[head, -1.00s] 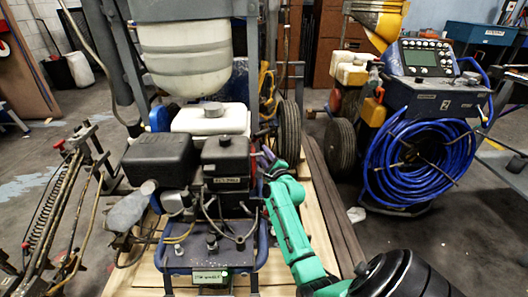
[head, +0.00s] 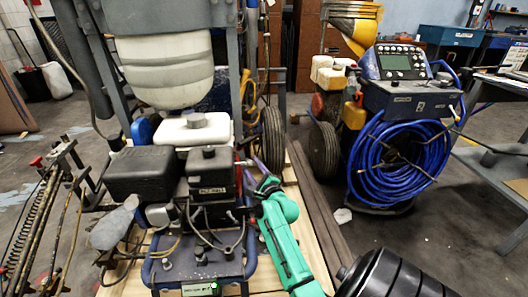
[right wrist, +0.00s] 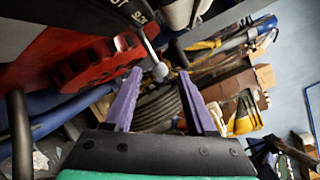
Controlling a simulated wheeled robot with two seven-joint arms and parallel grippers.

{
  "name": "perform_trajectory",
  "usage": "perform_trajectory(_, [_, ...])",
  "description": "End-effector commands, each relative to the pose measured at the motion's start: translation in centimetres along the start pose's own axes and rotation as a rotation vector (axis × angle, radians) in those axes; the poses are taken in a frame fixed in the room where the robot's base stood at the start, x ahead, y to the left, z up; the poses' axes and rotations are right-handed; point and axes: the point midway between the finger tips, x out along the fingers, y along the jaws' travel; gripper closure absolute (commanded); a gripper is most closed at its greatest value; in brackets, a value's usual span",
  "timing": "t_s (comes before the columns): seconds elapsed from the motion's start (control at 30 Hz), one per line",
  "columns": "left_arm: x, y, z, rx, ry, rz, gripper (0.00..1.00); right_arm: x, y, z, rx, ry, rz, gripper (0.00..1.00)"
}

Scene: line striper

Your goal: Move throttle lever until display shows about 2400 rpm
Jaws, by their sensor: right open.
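The throttle lever (right wrist: 148,45) is a thin metal rod with a pale ball knob (right wrist: 160,71) in the right wrist view, beside a red engine part. My right gripper (right wrist: 160,74) has two purple fingers, spread apart, with the knob between their tips and space on both sides. In the head view this gripper (head: 257,166) is at the right side of the black engine (head: 208,171), and the lever is hard to make out there. A small green-lit display (head: 200,289) is at the bottom of the machine's front; its figures are too small to read. My left gripper is out of view.
A white tank (head: 195,130) stands above the engine. The machine rests on a wooden pallet (head: 297,212). A sprayer with a coiled blue hose (head: 392,165) stands to the right. A spring-and-rod rack (head: 35,225) is at the left.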

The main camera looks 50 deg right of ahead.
Motion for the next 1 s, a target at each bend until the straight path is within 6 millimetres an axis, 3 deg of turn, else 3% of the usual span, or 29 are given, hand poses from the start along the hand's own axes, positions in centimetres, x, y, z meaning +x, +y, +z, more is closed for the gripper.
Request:
perform_trajectory(0.2, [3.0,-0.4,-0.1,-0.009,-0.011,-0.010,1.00,-5.4,-0.2,0.0,-0.002,0.003,0.002,0.44])
perform_trajectory(0.4, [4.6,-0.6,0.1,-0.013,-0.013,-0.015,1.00,-9.1,-0.1,0.0,-0.002,0.002,0.001,0.44])
perform_trajectory(0.6, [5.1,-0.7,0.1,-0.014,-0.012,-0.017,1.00,-10.2,-0.1,0.0,0.001,0.001,-0.002,0.44])
perform_trajectory(1.0, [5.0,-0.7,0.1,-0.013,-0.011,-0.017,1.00,-10.2,-0.1,0.0,0.000,0.001,-0.002,0.44])
